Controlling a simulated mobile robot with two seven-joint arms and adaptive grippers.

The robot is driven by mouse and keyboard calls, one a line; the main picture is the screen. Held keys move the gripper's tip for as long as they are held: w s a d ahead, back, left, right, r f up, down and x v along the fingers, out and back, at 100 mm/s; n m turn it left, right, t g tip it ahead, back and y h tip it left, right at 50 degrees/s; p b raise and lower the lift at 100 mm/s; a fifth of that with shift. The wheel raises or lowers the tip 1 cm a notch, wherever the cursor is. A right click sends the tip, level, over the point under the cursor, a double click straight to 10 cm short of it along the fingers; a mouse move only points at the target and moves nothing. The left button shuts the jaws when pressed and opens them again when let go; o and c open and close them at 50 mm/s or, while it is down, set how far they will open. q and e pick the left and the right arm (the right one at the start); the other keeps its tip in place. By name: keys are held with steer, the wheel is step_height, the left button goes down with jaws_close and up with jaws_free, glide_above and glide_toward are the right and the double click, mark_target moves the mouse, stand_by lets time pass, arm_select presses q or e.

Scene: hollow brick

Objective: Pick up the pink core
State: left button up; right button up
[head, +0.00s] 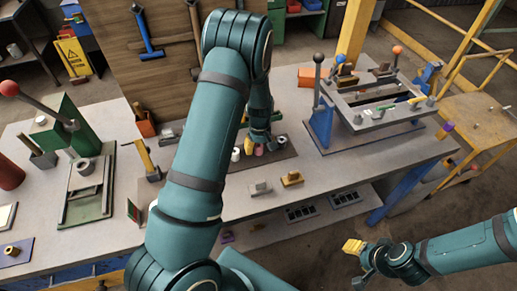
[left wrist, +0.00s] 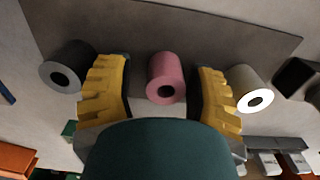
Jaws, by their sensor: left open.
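The pink core (head: 258,150) stands on a dark mat (head: 236,188) on the workbench. In the left wrist view the pink core (left wrist: 165,80), a short tube with a dark hole, is between the two yellow fingers of my left gripper (left wrist: 158,66). Gaps show on both sides of it, so the gripper is open and not gripping it. A dark grey core (left wrist: 66,66) is outside the left finger and a white core (left wrist: 247,90) outside the right one. In the head view my left gripper (head: 259,143) largely hides this spot. My right gripper (head: 355,262) is off the bench's front edge.
A grey block (head: 260,188) and a brass-coloured block (head: 292,179) lie in front of the mat. A blue-legged press frame (head: 380,115) stands to the right. A green lever press (head: 85,180), a hammer (head: 148,158) and an orange box (head: 310,76) are also on the bench.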

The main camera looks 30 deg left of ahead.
arm_select(q)
steer(key=shift+f, duration=0.45)
jaws_close()
steer(key=shift+r, duration=0.1)
